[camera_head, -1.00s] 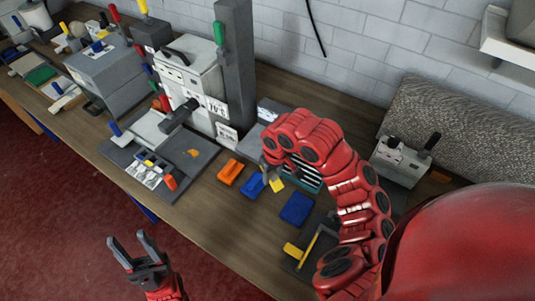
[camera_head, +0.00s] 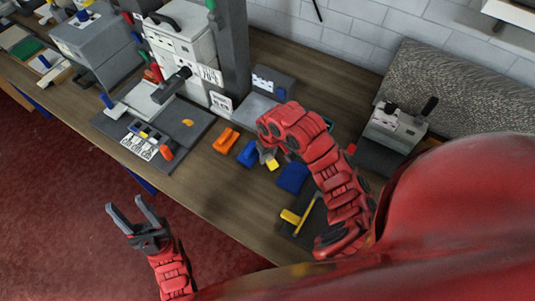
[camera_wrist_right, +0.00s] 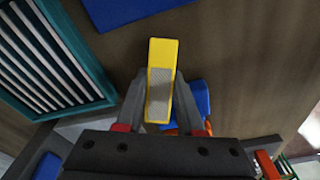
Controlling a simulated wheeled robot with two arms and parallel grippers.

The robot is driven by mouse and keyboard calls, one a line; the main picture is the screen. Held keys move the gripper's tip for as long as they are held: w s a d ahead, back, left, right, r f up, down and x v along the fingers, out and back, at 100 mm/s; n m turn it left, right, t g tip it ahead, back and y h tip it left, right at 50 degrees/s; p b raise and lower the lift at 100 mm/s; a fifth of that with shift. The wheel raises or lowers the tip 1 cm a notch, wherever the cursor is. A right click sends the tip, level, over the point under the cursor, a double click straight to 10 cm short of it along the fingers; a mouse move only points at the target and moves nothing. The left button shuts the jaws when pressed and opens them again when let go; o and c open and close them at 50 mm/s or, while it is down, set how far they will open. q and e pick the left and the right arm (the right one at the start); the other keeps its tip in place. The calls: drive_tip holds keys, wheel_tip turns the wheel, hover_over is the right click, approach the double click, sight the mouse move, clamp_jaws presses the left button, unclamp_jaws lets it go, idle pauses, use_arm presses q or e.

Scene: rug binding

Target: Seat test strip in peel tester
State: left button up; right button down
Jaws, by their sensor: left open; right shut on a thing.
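My right gripper (camera_head: 267,156) is shut on a yellow piece (camera_head: 272,165) and holds it over the table's middle. In the right wrist view this test strip (camera_wrist_right: 160,60) is yellow with a grey textured patch, lying between the two fingers (camera_wrist_right: 158,105). A white machine with a dark column (camera_head: 185,65) stands at the back left of it. A smaller white device with a black lever (camera_head: 397,125) stands at the right. I cannot tell for sure which is the peel tester. My left gripper (camera_head: 138,222) is open and empty, over the floor in front of the table.
An orange block (camera_head: 227,140), a blue block (camera_head: 247,153) and a blue pad (camera_head: 293,177) lie on the table. A dark plate with a yellow-handled tool (camera_head: 300,217) is at the front. A teal slotted rack (camera_wrist_right: 50,60) is left in the wrist view. A grey rug roll (camera_head: 455,95) is behind.

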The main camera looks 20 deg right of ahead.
sight(270, 159)
drive_tip(key=shift+f, duration=0.1)
drive_tip(key=c, duration=0.5)
unclamp_jaws()
drive_tip(key=shift+r, duration=0.2)
drive_tip(key=shift+a+r, duration=0.1)
drive_tip(key=shift+r, duration=0.2)
drive_tip(key=shift+s+d+r+p, duration=0.1)
drive_tip(key=shift+s+r+p, duration=0.15)
drive_tip(key=shift+r, duration=1.6)
drive_tip(key=shift+s+d+r+p, duration=0.1)
drive_tip(key=shift+s+r+p, duration=0.15)
drive_tip(key=shift+r, duration=1.6)
drive_tip(key=shift+s+d+r+p, duration=0.1)
drive_tip(key=shift+s+r+p, duration=0.15)
drive_tip(key=shift+r, duration=1.6)
drive_tip(key=shift+c, duration=0.5)
